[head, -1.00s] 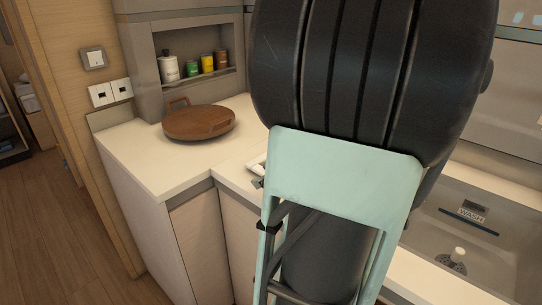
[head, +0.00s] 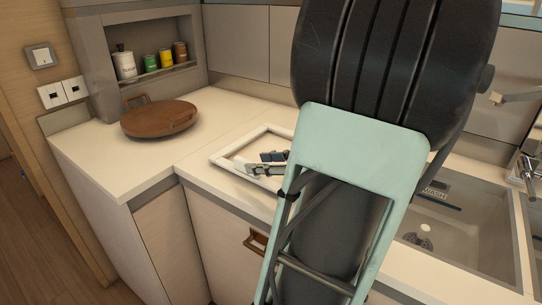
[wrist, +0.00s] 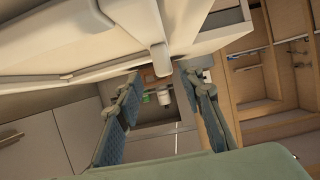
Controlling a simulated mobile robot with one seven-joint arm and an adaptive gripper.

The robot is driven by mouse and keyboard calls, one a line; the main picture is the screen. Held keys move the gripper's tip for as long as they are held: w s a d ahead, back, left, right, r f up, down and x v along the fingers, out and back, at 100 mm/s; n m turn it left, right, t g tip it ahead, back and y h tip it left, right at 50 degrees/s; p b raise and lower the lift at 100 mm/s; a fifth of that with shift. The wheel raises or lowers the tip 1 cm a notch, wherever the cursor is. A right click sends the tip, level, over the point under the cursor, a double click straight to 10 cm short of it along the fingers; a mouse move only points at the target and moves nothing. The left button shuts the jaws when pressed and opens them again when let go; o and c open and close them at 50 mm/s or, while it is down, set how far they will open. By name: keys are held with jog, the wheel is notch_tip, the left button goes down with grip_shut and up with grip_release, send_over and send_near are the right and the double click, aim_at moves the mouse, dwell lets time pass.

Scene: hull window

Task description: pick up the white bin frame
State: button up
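The white bin frame (head: 238,144) is a flat, open rectangular frame on the white counter, left of my arm in the head view. My arm hides its right part. My gripper (head: 257,163) is at the frame's front part, with its fingers pointing left. In the wrist view my gripper (wrist: 162,79) has its two blue-grey fingers spread apart. A white bar, seemingly the bin frame (wrist: 158,53), reaches down between and above the fingertips there. I cannot tell whether the fingers touch it.
A round brown wooden board (head: 160,118) with a handle lies on the counter's left part. Small jars (head: 164,58) stand in a wall niche behind it. A sink (head: 460,232) is at the right. The counter between board and frame is clear.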

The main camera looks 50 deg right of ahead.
jog(key=x, duration=0.4)
jog(key=shift+s+a+f, duration=0.1)
jog(key=shift+a+f, duration=0.2)
jog(key=shift+w+f, duration=0.2)
jog(key=shift+w, duration=0.35)
grip_shut()
